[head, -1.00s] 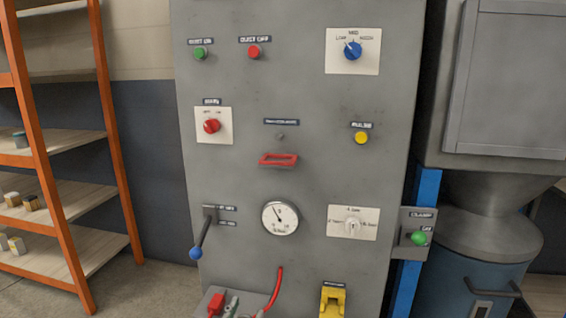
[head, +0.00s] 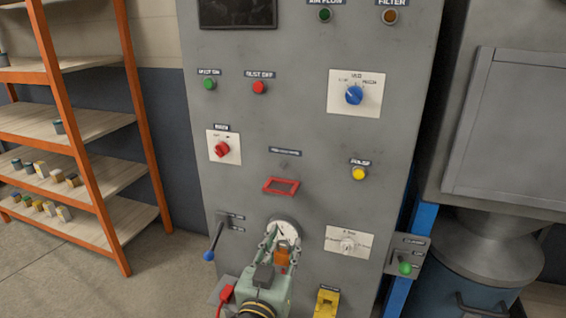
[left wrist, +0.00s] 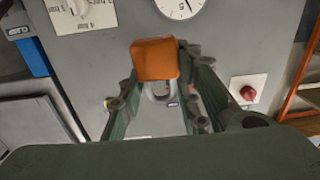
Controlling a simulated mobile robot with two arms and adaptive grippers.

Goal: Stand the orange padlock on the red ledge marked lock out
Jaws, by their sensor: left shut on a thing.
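The orange padlock (head: 282,257) is held between the fingertips of my left gripper (head: 282,243), in front of the grey panel and below the ledge. In the left wrist view the padlock's orange body (left wrist: 155,59) fills the space between the gripper fingers (left wrist: 160,66), with its grey shackle below it in the picture. The red ledge (head: 282,194) is a small empty red frame on the panel, under a small dark label whose text is too blurred to read. I cannot make out the ledge in the left wrist view. My right gripper is out of view.
The gripper partly covers the round gauge (head: 286,228). A lever with a blue knob (head: 209,256) sticks out at left, and a yellow fixture (head: 327,302) sits lower right. A red rotary switch (head: 221,149) and a yellow button (head: 359,174) flank the ledge. Orange shelving (head: 70,160) stands left.

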